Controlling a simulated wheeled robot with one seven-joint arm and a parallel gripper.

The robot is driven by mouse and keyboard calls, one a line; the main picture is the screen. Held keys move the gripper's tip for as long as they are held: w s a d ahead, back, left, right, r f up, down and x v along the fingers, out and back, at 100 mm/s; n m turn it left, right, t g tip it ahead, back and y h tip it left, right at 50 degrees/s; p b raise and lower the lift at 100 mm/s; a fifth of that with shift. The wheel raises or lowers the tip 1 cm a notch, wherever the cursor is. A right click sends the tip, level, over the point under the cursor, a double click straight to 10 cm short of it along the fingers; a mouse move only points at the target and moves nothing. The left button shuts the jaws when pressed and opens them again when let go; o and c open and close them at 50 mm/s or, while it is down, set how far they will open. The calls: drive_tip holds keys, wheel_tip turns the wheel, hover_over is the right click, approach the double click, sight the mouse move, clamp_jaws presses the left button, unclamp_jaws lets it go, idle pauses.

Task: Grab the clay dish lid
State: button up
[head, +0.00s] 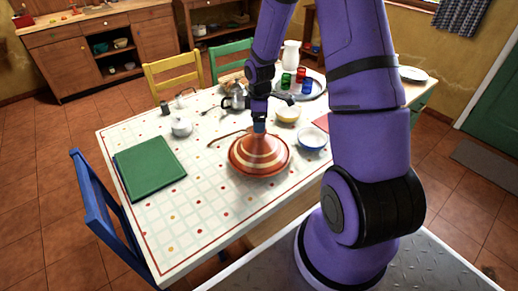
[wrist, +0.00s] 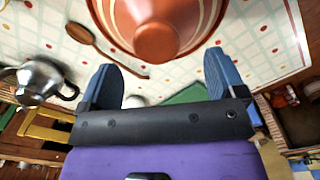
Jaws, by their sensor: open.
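The clay dish lid (head: 259,160) is a terracotta cone with cream stripes, on the white checked table near its front edge. Whether a dish base lies under it is not clear. My gripper (head: 260,124) points down at the top of the lid and hides its tip in the head view. In the wrist view my gripper (wrist: 162,75) has its two blue fingers wide apart with nothing held between them. The lid's rounded terracotta top (wrist: 157,38) shows just beyond the fingers, roughly centred between them. Whether a finger touches it cannot be told.
A wooden spoon (wrist: 92,38) lies left of the lid. A metal teapot (head: 236,99) stands behind the spoon.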

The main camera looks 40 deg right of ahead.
sight(259, 143)
drive_tip(key=shift+w+d+f, duration=0.1)
drive_tip(key=shift+w+f, duration=0.05)
drive_tip(key=shift+f, duration=1.25)
drive_tip(key=shift+w+f, duration=0.15)
drive_tip(key=shift+f, duration=1.25)
drive_tip(key=shift+c, duration=0.2)
clamp_jaws()
